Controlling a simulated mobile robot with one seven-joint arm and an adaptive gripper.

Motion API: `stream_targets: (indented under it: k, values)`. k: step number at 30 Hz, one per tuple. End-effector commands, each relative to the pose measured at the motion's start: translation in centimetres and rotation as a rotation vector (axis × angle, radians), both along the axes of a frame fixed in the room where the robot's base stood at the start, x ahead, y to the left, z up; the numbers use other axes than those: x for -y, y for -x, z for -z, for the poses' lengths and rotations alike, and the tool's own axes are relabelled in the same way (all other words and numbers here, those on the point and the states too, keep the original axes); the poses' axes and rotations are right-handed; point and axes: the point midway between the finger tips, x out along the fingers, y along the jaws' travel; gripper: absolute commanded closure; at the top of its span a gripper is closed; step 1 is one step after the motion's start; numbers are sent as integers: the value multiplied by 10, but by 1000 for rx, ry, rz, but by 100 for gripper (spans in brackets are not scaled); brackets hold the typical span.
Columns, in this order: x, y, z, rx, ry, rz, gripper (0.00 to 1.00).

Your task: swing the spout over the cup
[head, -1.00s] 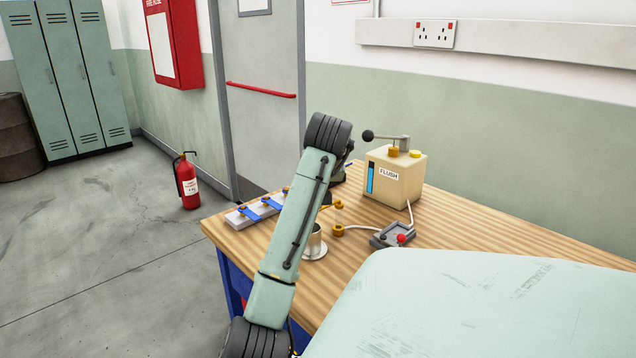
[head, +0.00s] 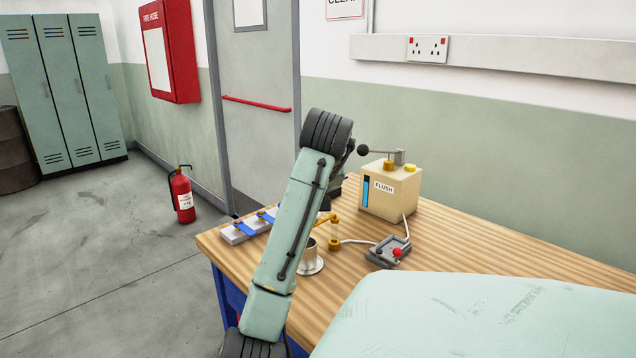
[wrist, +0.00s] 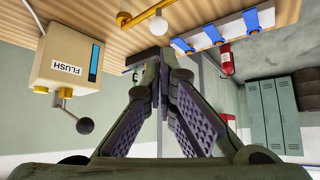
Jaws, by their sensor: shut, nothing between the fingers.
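The spout is a yellow arm (head: 327,217) on a brass post (head: 334,243) on the wooden bench. It also shows in the wrist view as a yellow bar (wrist: 142,16) with a pale ball near it. The metal cup (head: 310,254) stands on a round base, left of the post and partly hidden by my forearm. I cannot make out the cup in the wrist view. My gripper (wrist: 160,54) is shut and empty, its fingertips just beside the spout in the wrist view; whether they touch it I cannot tell. In the head view my arm mostly hides it.
A cream FLUSH box (head: 391,190) with a black-knobbed lever (head: 363,150) stands behind. A white rack with blue clips (head: 247,227) lies left.

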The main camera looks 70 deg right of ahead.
Motion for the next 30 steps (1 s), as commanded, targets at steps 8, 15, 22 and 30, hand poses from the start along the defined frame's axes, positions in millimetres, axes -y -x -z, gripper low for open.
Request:
stream_targets:
  k: [8, 15, 22, 30]
  values:
    - [-29, 15, -43, 8, 13, 1, 100]
    - [-38, 21, -48, 3, 2, -1, 100]
    - [-39, 22, -47, 0, -1, 0, 100]
    - [-39, 22, -47, 0, -1, 0, 100]
